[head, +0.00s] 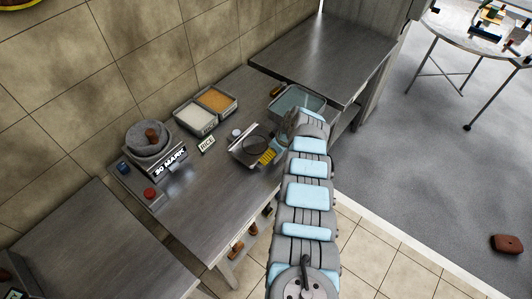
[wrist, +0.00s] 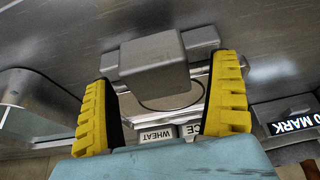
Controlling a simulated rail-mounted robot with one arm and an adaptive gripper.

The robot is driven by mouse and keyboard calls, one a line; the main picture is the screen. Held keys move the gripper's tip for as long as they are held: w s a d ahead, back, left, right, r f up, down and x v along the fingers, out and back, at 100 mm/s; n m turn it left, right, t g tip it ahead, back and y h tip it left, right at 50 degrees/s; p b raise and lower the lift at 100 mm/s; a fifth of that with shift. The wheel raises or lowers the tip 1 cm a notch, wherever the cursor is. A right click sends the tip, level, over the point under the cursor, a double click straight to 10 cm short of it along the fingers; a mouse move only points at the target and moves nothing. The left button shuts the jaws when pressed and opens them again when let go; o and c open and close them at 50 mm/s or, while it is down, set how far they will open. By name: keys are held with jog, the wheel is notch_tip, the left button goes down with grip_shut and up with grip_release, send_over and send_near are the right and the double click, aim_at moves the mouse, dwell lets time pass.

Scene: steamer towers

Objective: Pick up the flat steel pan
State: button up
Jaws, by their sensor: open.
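The flat steel pan appears to be the flat, squarish grey piece with a round dark outline (head: 254,143) on the counter in the head view. In the wrist view its pale flat face with a curved line (wrist: 178,96) shows between my fingers. A grey block (wrist: 152,62) with side tabs stands in front of it; I cannot tell whether it is the pan's handle. My gripper (head: 267,157) is at the pan's right front edge. In the wrist view my yellow fingers (wrist: 168,92) are open, one on each side of the block, with a gap on both sides.
Two bins, one white (head: 194,118) and one orange (head: 216,99), stand behind the pan, with a RICE card (head: 207,145) nearby. A grey round pot (head: 150,145) on a "30 MARK" base is at left. A basin (head: 300,97) stands close beyond my wrist. The front-left counter is clear.

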jog(key=shift+w+a+f, duration=0.1)
jog(key=shift+w+f, duration=0.05)
jog(key=shift+f, duration=0.25)
jog(key=c, duration=1.3)
jog(key=shift+c, duration=0.2)
jog(key=shift+r, duration=0.1)
